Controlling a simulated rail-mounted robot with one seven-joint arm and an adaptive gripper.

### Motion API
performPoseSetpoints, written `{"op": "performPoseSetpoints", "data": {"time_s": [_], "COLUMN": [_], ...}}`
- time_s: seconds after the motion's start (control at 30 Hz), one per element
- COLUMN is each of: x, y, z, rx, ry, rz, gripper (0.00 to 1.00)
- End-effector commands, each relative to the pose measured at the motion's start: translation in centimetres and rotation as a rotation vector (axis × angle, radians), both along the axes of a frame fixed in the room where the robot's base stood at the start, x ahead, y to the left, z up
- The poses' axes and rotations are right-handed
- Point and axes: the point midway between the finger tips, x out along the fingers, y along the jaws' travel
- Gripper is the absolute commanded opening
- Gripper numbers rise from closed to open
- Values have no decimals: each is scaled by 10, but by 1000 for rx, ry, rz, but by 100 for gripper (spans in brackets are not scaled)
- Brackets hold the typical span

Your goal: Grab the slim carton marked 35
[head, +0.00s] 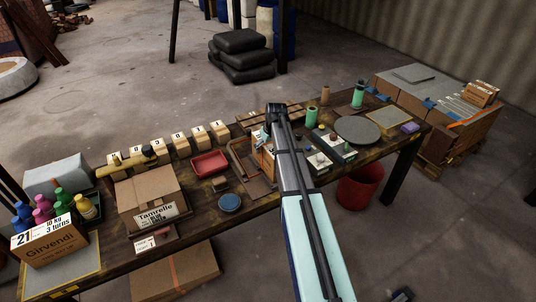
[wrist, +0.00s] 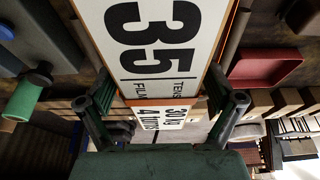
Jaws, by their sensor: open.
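In the head view the carton (head: 262,161) stands on the table beside a brown tray, partly hidden behind my arm.
A red tray (head: 209,164) and a blue round dish (head: 229,203) lie left of the carton. The Tamrelle box (head: 150,197) stands further left. Small lettered blocks (head: 197,136) line the back edge.

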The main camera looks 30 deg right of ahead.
Motion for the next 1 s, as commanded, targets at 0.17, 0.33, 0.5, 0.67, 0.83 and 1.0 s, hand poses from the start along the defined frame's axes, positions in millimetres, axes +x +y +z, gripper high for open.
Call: {"op": "performPoseSetpoints", "data": {"time_s": [0.17,0.33,0.5,0.67,0.83,1.0], "x": [3,2,2,3,3,3], "y": [0,0,0,0,0,0], "z": [-8,-8,-8,-8,-8,-4], "rx": [0,0,0,0,0,0], "ry": [0,0,0,-2,-1,-2], "rz": [0,0,0,0,0,0], "gripper": [92,92,42,0,0,0]}}
